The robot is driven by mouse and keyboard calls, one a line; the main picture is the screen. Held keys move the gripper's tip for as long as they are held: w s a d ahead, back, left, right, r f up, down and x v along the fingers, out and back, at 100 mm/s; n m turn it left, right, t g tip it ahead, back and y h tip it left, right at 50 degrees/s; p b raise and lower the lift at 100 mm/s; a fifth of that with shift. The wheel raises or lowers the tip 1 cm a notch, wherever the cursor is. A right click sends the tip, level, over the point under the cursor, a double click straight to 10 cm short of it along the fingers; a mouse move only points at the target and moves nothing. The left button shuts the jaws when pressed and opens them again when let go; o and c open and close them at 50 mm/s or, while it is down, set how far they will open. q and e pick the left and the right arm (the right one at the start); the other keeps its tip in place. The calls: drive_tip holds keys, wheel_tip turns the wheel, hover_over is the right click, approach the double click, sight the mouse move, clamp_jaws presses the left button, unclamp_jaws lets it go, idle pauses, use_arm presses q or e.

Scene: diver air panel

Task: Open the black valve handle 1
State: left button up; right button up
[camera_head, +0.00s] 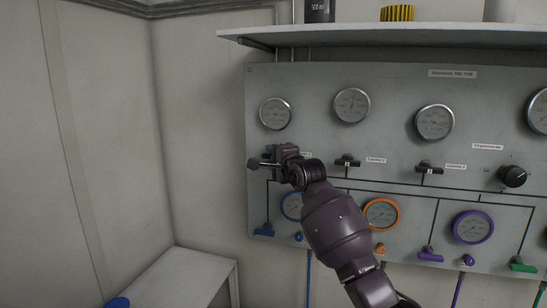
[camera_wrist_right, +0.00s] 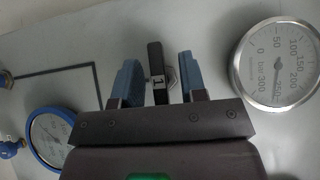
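My right gripper (camera_wrist_right: 158,72) is open, with one blue finger on each side of the handle. Gaps show between the handle and both fingers, so it is not gripped. In the head view my right gripper (camera_head: 271,158) is at the panel's left part, below the leftmost upper gauge, and hides most or all of handle 1. My left gripper is not in view.
Two similar black handles (camera_head: 347,161) (camera_head: 429,168) sit further right on the grey panel (camera_head: 400,85). A white-faced gauge (camera_wrist_right: 278,65) is close right of the gripper in the wrist view. A shelf (camera_head: 390,35) overhangs the panel. A white bench (camera_head: 180,278) stands lower left.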

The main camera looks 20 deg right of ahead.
clamp_jaws()
idle(0.3)
drive_tip(key=n+g+h, duration=0.1)
drive_tip(key=n+g, duration=0.1)
drive_tip(key=shift+g, duration=0.3)
drive_tip(key=n+g+h, duration=0.2)
drive_tip(key=shift+n+g, duration=0.4)
drive_tip(key=shift+n+g+h, duration=1)
drive_tip(key=shift+g+h, duration=0.2)
drive_tip(key=shift+n+g+h, duration=0.7)
drive_tip(key=shift+h, duration=0.2)
